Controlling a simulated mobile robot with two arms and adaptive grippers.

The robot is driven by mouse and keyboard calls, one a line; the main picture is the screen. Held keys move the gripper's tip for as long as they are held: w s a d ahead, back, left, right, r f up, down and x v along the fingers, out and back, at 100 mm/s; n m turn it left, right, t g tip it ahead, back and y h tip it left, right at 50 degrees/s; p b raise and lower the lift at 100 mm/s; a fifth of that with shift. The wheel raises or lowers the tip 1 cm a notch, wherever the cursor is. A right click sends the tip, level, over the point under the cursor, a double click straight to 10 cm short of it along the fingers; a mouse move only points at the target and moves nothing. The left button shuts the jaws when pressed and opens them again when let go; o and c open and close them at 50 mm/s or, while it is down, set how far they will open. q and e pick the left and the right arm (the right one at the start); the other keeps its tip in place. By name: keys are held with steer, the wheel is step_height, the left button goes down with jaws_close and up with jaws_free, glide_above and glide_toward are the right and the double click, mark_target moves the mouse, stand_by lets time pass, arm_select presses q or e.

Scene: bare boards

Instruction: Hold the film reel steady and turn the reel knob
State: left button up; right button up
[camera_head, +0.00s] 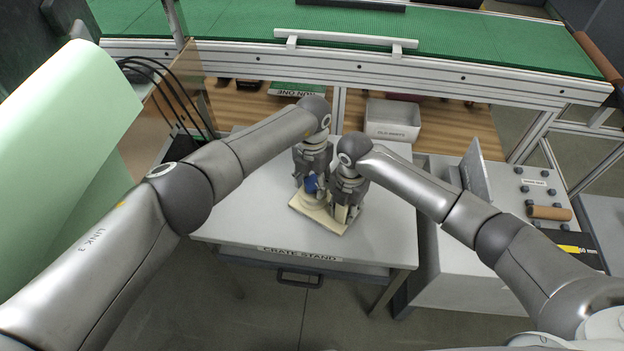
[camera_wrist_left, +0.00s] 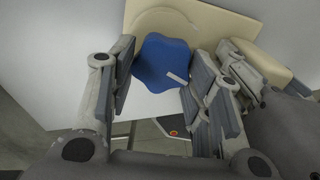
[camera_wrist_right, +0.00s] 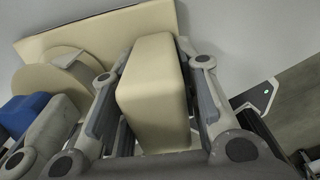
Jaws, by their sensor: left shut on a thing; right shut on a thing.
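The film reel is a cream board (camera_head: 322,216) with a round cream disc (camera_wrist_right: 42,78), a blue lobed knob (camera_head: 310,184) and an upright cream block (camera_wrist_right: 153,90). It lies on the grey crate stand. My left gripper (camera_head: 309,187) is shut on the blue knob, which also shows between its fingers in the left wrist view (camera_wrist_left: 160,60); a white line marks the knob's top. My right gripper (camera_head: 344,210) is shut on the cream block, beside the left one. Both grippers hide much of the reel in the head view.
The crate stand (camera_head: 230,222) has bare room around the board. A grey bin (camera_head: 392,120) stands behind it, below a green conveyor (camera_head: 470,38). A grey cabinet with a brown roller (camera_head: 549,212) is at right. A pale green panel (camera_head: 70,130) rises at left.

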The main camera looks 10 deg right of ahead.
mark_target(314, 183)
arm_select(q)
steer(key=n, duration=0.4)
steer(key=shift+s+d+n, duration=0.1)
steer(key=shift+d+n, duration=0.05)
steer(key=shift+n, duration=0.15)
steer(key=shift+d+n, duration=0.1)
steer(key=shift+n, duration=1.9)
steer(key=o, duration=0.8)
steer(key=shift+r, duration=0.1)
step_height(314, 183, up, 12)
steer(key=shift+f, duration=0.1)
